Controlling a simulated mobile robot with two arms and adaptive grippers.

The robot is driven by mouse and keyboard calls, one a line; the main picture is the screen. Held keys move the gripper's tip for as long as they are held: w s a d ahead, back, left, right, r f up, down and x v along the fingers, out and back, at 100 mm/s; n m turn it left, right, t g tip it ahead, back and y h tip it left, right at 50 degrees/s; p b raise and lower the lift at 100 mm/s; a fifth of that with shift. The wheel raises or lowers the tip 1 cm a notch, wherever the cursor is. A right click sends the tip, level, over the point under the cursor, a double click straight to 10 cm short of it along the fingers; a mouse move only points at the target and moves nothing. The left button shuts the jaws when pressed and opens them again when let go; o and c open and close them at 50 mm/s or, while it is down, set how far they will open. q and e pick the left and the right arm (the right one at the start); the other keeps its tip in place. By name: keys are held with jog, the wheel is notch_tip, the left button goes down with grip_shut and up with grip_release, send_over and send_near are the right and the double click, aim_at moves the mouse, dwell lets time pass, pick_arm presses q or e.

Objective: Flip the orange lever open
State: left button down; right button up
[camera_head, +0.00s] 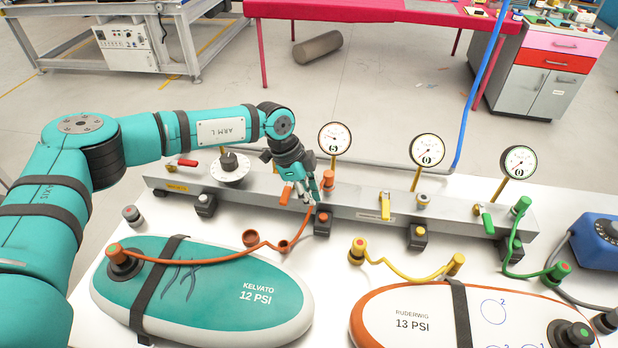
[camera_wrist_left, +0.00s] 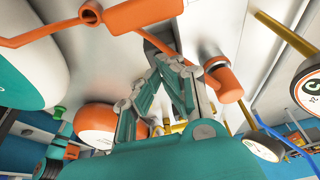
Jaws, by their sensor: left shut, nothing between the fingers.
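The orange lever (camera_head: 286,194) is on the front of the grey manifold bar (camera_head: 345,200), below the left gauge, and is partly covered by my gripper. My left gripper (camera_head: 306,197) points down at the bar, with its fingers right beside the lever. Whether they touch it I cannot tell. In the left wrist view the fingers (camera_wrist_left: 155,62) come together at the tips with nothing between them. An orange cylindrical fitting (camera_wrist_left: 226,86) stands close to them; in the head view this fitting (camera_head: 328,181) is just right of the fingers. My right gripper is not in view.
A red lever (camera_head: 185,163), a yellow lever (camera_head: 385,206) and a green lever (camera_head: 487,221) share the bar. Gauges (camera_head: 334,138) stand behind it. An orange hose (camera_head: 220,256) crosses the teal board (camera_head: 205,290) in front. A second board (camera_head: 400,315) lies to the right.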

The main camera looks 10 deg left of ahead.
aim_at(288, 189)
pick_arm(q)
jog(key=a, duration=0.3)
jog(key=shift+r, duration=0.15)
jog(key=shift+d, duration=0.1)
